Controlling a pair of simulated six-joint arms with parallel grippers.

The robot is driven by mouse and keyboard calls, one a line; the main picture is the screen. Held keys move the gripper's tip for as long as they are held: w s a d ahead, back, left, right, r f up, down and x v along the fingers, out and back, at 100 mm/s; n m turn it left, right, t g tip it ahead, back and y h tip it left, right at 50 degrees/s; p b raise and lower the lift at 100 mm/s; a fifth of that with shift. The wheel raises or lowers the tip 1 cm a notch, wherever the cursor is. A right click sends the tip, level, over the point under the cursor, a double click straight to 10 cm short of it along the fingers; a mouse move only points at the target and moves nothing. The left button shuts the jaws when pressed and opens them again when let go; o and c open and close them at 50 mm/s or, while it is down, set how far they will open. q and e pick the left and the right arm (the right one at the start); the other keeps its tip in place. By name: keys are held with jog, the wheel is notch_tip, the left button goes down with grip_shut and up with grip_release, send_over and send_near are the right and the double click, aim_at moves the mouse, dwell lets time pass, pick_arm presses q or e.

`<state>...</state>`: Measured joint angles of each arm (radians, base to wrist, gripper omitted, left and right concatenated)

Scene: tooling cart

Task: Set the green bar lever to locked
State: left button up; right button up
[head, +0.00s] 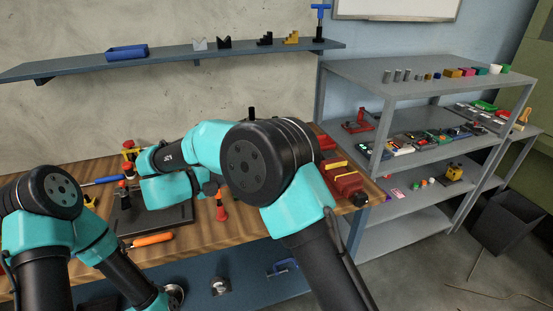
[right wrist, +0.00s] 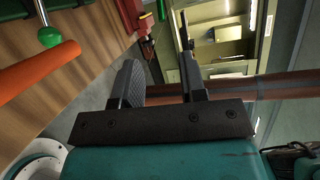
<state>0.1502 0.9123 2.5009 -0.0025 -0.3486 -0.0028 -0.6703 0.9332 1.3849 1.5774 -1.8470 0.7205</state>
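A green ball knob (right wrist: 50,37) on a thin metal rod shows at the upper left of the right wrist view. It may be the green bar lever; its base is cut off, so I cannot tell its setting. I cannot pick out the lever in the head view, where my right arm covers part of the bench. My right gripper (right wrist: 158,72) has its two dark fingers apart with nothing between them, to the right of the knob. My left arm hangs low at the left of the head view, and its fingers do not show.
An orange handle (head: 152,240) lies at the bench's front beside a dark plate (head: 128,217). A red vise (head: 345,178) stands at the bench's right end. A grey shelf unit (head: 425,68) with many small items stands right. A blue tray (head: 127,52) sits on the wall shelf.

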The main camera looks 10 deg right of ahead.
jog(key=x, duration=1.7)
jog(key=shift+w+d, duration=0.15)
jog(key=shift+d, duration=0.1)
grip_shut()
